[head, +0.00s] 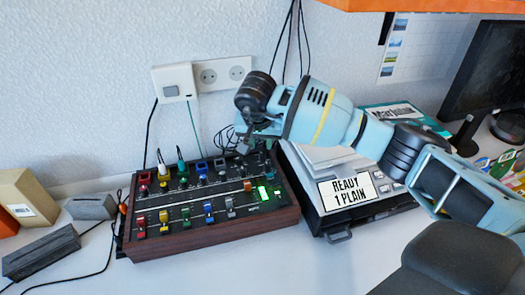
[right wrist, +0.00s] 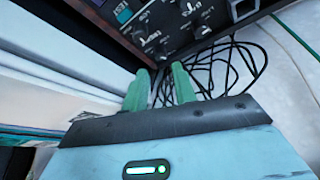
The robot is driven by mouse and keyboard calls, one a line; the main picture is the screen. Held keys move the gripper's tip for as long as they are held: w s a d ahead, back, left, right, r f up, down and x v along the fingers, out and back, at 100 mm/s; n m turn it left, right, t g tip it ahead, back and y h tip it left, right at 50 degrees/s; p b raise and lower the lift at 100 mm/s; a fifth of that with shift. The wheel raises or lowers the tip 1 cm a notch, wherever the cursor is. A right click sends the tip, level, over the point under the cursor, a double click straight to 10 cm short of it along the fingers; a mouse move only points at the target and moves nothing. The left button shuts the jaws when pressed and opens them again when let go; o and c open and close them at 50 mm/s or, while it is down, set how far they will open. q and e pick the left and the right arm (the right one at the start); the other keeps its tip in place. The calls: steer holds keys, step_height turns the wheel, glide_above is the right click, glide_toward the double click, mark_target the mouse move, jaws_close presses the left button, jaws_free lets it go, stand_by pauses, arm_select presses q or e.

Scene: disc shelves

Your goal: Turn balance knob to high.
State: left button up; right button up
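The mixer (head: 160,246) is a black control panel in a dark wooden case, with coloured sliders, small knobs and a lit green display. My right gripper (head: 246,147) is above its back right corner, pointing down and partly covering the controls there. In the right wrist view its two green fingers (right wrist: 161,72) are apart with nothing between them. Black panel knobs (right wrist: 187,9) with white markings show just beyond the fingertips. I cannot read which one is the balance knob or how it is set. My left gripper is not in view.
A printer-like device (head: 337,222) with a "READY 1 PLAIN" sign stands close to the mixer's right, under my right arm. Black cables (right wrist: 228,66) lie behind the mixer. A wall socket (head: 222,74) is above. Grey blocks (head: 41,252) lie at left. The front table is clear.

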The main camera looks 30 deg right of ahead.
mark_target(262, 154)
steer(key=x, duration=0.6)
steer(key=shift+f, duration=0.1)
jaws_close()
